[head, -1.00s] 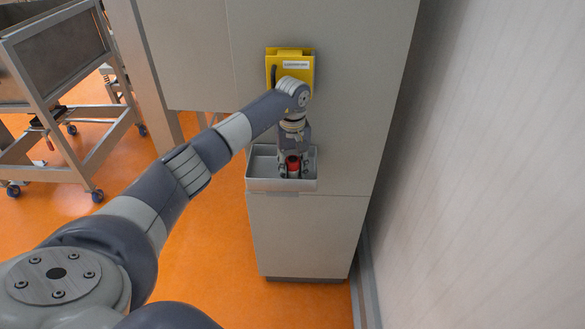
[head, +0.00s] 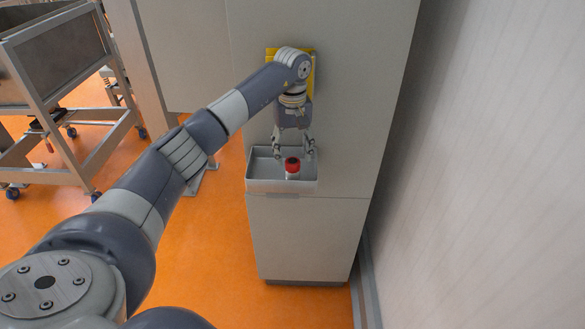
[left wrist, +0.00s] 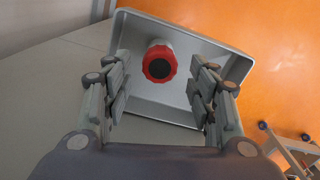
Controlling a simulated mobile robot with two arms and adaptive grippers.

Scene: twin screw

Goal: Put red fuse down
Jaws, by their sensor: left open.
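The red fuse (head: 292,165), with a red cap and a pale body, stands upright in the grey tray (head: 262,184) on the cabinet front. In the left wrist view the fuse (left wrist: 160,63) shows its red ridged cap with a dark centre, inside the tray (left wrist: 165,109). My left gripper (head: 293,152) is above the tray, open and empty, with its fingers apart from the fuse. In the left wrist view the open fingers (left wrist: 160,92) stand to either side, with the fuse beyond them. My right gripper is not in view.
A yellow box (head: 271,58) on the cabinet (head: 350,120) is partly hidden behind my left arm. A pale wall (head: 480,170) stands at the right. A metal cart (head: 50,90) is at the left. Open orange floor (head: 215,250) lies left of the cabinet.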

